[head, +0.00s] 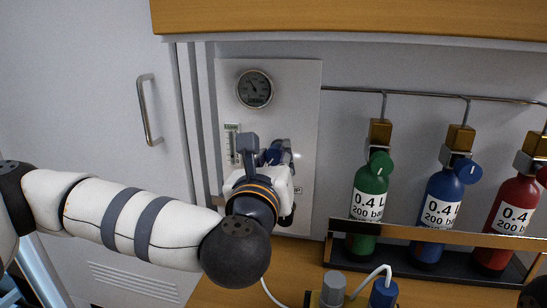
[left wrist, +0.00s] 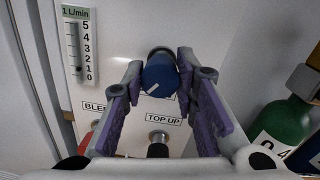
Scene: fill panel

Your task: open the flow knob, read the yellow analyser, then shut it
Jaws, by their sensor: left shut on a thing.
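The flow knob (left wrist: 160,76) is blue with a white line and sits on the white panel (head: 305,95). In the left wrist view, the purple pads of my left gripper (left wrist: 160,70) are shut on it, one on either side. The flow scale (left wrist: 78,45), marked 1 L/min, is left of the knob. A device with a grey top (head: 333,287) is cut off at the bottom edge; I cannot tell whether it is the yellow analyser. My right gripper is not in view.
A round gauge (head: 255,88) is at the panel's top. A green bottle (head: 368,205), a blue bottle (head: 441,212) and a red bottle (head: 513,215) stand in a rack (head: 440,236) at the right. A wooden shelf (head: 350,18) overhangs. TOP UP and BLEED labels are below the knob.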

